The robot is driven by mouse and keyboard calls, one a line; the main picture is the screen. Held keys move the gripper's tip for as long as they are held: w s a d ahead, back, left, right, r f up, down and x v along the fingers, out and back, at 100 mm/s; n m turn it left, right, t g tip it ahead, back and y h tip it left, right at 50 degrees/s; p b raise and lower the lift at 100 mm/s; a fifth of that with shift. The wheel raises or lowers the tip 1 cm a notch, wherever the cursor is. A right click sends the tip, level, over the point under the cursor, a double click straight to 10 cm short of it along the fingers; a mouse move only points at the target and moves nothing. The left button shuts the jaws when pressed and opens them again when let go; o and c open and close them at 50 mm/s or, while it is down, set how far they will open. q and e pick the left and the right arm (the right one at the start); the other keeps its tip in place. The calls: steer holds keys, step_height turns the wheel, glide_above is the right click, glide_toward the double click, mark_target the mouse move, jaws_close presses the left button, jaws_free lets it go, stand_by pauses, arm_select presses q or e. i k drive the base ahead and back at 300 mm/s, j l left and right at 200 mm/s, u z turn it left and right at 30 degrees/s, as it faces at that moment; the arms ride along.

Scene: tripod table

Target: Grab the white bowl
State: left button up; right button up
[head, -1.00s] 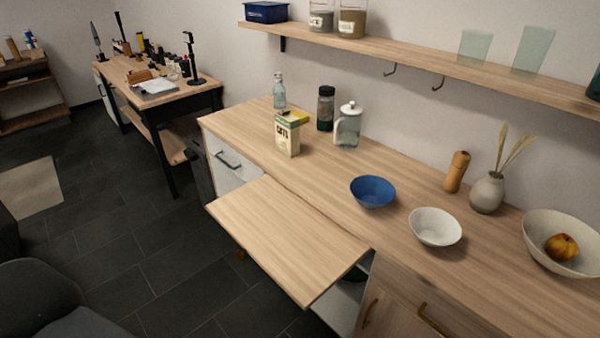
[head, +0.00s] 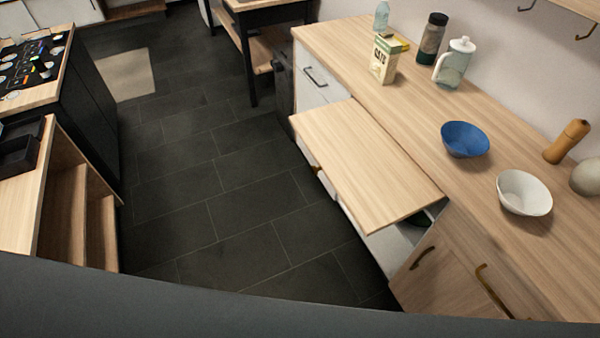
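The white bowl (head: 524,193) sits upright on the wooden counter at the right of the head view, and looks empty. A blue bowl (head: 465,140) stands on the counter to its upper left, apart from it. Neither of my grippers is in the head view.
A pull-out board (head: 367,165) juts from the counter (head: 420,118) over the floor. A pepper mill (head: 567,141) and a vase (head: 586,177) stand right of the bowls. A glass pitcher (head: 454,63), dark jar (head: 432,39) and carton (head: 384,59) stand farther back. The dark floor (head: 220,190) is clear.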

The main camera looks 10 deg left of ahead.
mark_target(520, 192)
steer(key=z, duration=1.4)
steer(key=l+u, duration=0.2)
steer(key=l, duration=0.4)
steer(key=k+l+u, duration=0.15)
steer(key=l, duration=0.4)
steer(key=l+u, duration=0.2)
steer(key=l, duration=0.4)
steer(key=k, duration=0.05)
